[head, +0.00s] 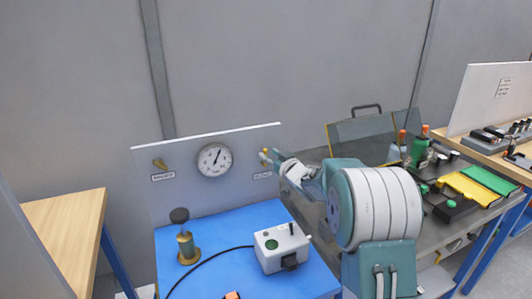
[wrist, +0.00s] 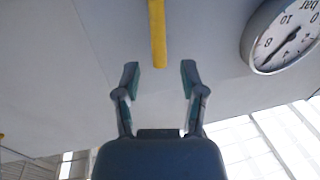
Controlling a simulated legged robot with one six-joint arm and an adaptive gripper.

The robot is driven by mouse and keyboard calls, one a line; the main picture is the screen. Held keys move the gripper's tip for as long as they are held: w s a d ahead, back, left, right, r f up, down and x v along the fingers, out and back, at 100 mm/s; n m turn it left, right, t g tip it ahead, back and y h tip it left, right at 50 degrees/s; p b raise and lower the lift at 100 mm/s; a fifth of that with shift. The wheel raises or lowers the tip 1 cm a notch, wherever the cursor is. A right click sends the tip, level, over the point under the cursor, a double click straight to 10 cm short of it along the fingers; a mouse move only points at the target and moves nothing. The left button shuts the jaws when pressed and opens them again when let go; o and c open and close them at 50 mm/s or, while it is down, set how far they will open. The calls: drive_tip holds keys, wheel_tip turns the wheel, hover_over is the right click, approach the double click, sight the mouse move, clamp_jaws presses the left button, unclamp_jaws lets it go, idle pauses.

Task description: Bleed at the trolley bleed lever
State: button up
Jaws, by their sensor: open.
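A yellow lever (wrist: 157,32) extends from the top edge in the wrist view, and its lower end is nearly between my fingertips. My gripper (wrist: 160,78) is open, with one finger either side of the lever's line, and seems not to touch it. In the head view my gripper (head: 277,157) is at the right end of the upright grey panel (head: 190,195), by the yellow lever (head: 265,154) and a small label (head: 262,175). The label is too small to read. My gripper partly hides the lever there.
A round gauge (head: 215,160) sits mid-panel, with a brass-coloured handle (head: 160,163) to its left. On the blue bench (head: 220,225) are a black-knobbed brass post (head: 187,240) and a white control box (head: 281,247). A cluttered grey table (head: 455,225) stands right.

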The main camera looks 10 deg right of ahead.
drive_tip(key=shift+x, duration=1.25)
clamp_jaws()
